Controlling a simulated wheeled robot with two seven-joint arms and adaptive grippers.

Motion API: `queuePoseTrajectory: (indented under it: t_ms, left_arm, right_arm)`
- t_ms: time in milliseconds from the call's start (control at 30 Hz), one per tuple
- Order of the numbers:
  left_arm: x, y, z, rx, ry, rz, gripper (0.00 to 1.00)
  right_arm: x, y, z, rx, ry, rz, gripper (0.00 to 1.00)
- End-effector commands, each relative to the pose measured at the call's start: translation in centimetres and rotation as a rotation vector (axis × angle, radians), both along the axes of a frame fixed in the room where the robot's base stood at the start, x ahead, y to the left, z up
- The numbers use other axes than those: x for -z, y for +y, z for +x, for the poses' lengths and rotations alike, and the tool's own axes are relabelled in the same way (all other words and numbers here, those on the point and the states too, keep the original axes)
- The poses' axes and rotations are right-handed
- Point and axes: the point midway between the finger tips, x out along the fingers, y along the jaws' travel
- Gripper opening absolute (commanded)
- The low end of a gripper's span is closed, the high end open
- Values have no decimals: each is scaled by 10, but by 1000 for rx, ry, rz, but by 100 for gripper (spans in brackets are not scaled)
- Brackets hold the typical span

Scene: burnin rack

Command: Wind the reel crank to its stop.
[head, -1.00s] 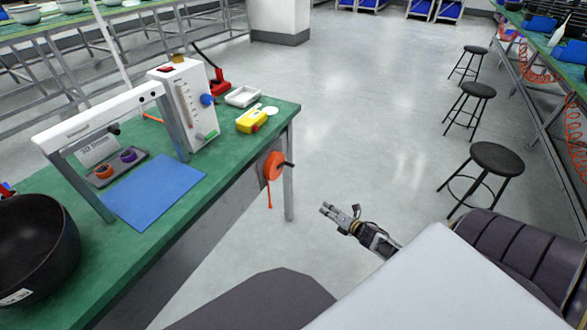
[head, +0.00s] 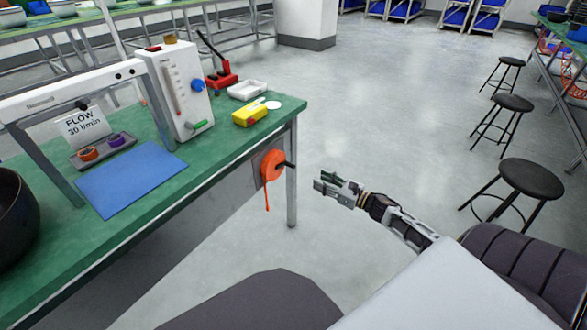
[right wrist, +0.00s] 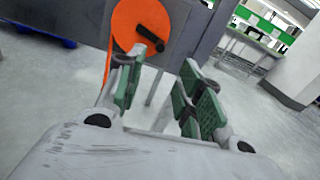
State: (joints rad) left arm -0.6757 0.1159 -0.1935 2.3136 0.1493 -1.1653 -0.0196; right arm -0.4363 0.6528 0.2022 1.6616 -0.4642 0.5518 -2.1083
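The orange reel (head: 271,166) is mounted on the side of the green-topped bench near its right corner, with an orange strap hanging below it. Its black crank handle (head: 288,165) sticks out to the right. In the right wrist view the reel (right wrist: 136,22) and the crank (right wrist: 150,39) show ahead, just beyond the fingers. My right gripper (head: 322,184) is to the right of the reel, apart from the crank. In the right wrist view my right gripper (right wrist: 160,92) has its two green-padded fingers spread with nothing between them. My left gripper is not in view.
The green bench (head: 215,152) carries a white flow meter (head: 178,88), a yellow device (head: 250,115), a blue mat (head: 130,178) and a grey frame. A bench leg (head: 291,190) stands below the reel. Black stools (head: 527,180) stand at right; the floor between is clear.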

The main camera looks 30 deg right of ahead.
Motion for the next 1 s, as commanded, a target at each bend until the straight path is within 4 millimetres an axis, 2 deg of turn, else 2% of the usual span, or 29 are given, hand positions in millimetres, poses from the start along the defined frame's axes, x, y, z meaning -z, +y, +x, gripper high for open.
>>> queuePoseTrajectory:
  t_ms: [467, 1000]
  left_arm:
    - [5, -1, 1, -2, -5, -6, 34]
    - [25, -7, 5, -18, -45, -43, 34]
  right_arm:
    - [0, 2, 7, 1, 1, 4, 37]
    - [0, 19, 47, 2, 0, 4, 37]
